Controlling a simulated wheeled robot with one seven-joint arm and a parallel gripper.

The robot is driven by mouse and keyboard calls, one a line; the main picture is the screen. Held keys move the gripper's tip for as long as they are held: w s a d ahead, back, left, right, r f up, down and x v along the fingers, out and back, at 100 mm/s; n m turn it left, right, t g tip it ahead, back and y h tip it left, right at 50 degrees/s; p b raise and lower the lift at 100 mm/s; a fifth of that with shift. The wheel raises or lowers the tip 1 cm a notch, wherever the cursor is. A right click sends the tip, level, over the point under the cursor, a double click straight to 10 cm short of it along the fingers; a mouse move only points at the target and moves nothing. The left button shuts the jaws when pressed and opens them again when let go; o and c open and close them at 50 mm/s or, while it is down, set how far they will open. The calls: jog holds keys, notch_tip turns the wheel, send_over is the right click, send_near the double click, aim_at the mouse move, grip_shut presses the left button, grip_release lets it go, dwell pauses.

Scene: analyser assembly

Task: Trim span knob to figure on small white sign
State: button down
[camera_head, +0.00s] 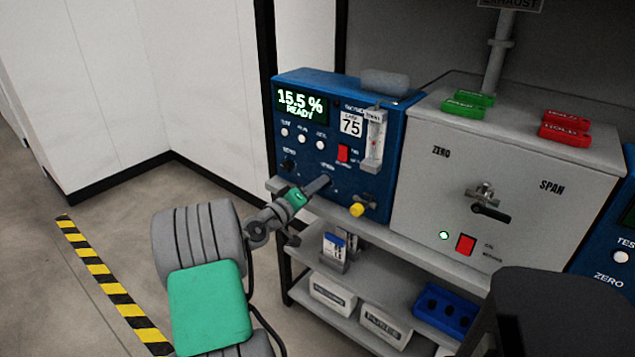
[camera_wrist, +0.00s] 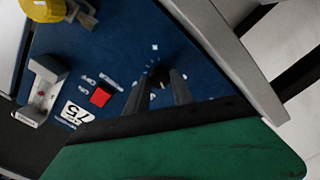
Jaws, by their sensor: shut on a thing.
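The blue analyser (camera_head: 330,125) stands on the bench, its green display (camera_head: 301,105) reading "15.5 % READY". The small white sign (camera_head: 351,124) on its front reads 75; it also shows upside down in the wrist view (camera_wrist: 74,113). My gripper (camera_head: 325,181) reaches the lower middle of the blue panel. In the wrist view, my gripper's two fingers (camera_wrist: 163,82) are shut on the dark span knob (camera_wrist: 158,73). The fingers mostly hide the knob, so its pointer cannot be read. In the head view my gripper covers it.
A dark zero knob (camera_head: 288,165) sits left of my gripper. A red switch (camera_head: 343,153), a flow tube (camera_head: 374,140) and a yellow knob (camera_head: 357,210) are to the right. A grey valve box (camera_head: 430,180) stands beside the analyser. Shelves with boxes are below.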

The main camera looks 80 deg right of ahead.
jog(key=shift+s+a+f+n, duration=0.1)
jog(key=shift+f+n, duration=0.2)
jog(key=shift+n, duration=0.1)
jog(key=c, duration=1.6)
grip_release()
jog(key=o, duration=0.5)
jog(key=shift+r, duration=0.2)
jog(key=v, duration=0.7)
jog(key=shift+w+a, duration=0.25)
jog(key=shift+a, duration=0.1)
